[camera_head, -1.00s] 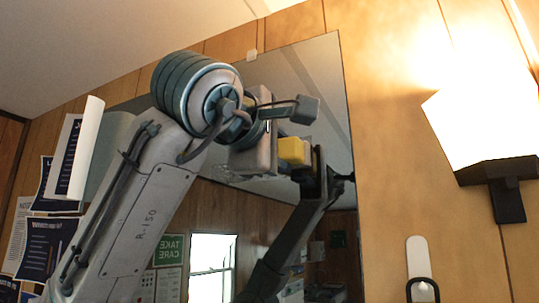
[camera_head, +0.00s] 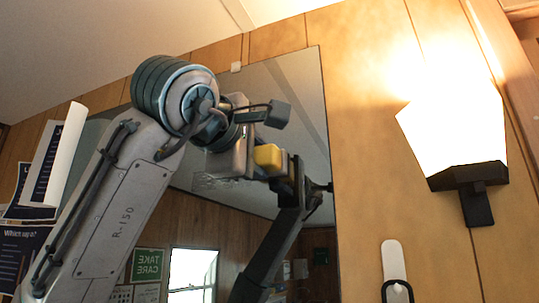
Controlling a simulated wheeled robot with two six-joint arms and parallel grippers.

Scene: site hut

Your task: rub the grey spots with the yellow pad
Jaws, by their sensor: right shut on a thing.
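The yellow pad (camera_head: 267,156) shows in the middle of the head view, close to the face of a wall mirror (camera_head: 310,115). My right gripper (camera_head: 250,155) is shut on it, partly hidden by its own wrist. I cannot tell whether the pad touches the glass, as pad and reflection run together. A dark reflected arm and gripper show in the mirror just right of the pad. A faint grey spot (camera_head: 213,183) shows on the glass, lower left of the pad; my arm may hide others. My left gripper is not in view.
A lit wall lamp (camera_head: 460,135) juts from the wood wall at right. A white hook (camera_head: 394,265) with a dark ring hangs below it. Papers (camera_head: 45,165) hang at far left, one curling outward. The green sign and window are reflections.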

